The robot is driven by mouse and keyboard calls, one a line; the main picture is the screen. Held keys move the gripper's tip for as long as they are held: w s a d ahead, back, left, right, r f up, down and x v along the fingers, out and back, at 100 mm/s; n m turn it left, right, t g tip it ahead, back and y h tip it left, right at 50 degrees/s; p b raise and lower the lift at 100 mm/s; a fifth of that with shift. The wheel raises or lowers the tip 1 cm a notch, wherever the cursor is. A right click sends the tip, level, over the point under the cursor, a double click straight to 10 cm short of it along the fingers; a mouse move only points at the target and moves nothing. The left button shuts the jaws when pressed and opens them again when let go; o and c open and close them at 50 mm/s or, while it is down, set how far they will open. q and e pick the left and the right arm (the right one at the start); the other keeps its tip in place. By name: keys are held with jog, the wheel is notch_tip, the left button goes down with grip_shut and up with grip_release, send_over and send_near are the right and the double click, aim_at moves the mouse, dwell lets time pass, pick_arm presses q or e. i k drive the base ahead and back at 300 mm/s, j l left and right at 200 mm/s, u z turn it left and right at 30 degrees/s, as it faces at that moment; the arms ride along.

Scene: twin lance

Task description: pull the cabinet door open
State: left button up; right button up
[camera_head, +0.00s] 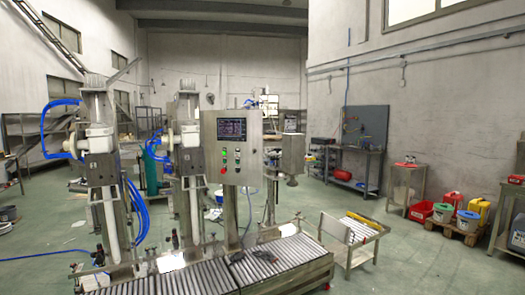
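A grey metal control cabinet (246,160) stands upright on a post behind the roller conveyor, near the middle of the head view. Its front carries a dark screen (232,129), a few coloured buttons and a red knob (223,171). The front panel looks closed, and I cannot make out a handle or hinge. No other cabinet door is clear in this view. Neither of my grippers can be seen.
A roller conveyor (206,278) runs across the front, with small dark items on it. Two tall filling heads with blue hoses stand left of the cabinet. A small metal side table (352,246) stands at right. Open floor lies beyond it, before the bins and workbench.

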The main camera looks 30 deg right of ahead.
aim_at(250, 166)
jog(key=i+l, duration=0.25)
jog(key=i+l+u, duration=0.1)
jog(key=l, duration=0.4)
jog(key=i+l, duration=0.3)
jog(key=i+l+u, duration=0.1)
jog(key=l, duration=0.35)
jog(key=i+l, duration=0.3)
jog(key=l, duration=0.15)
jog(key=i+j+u, duration=0.05)
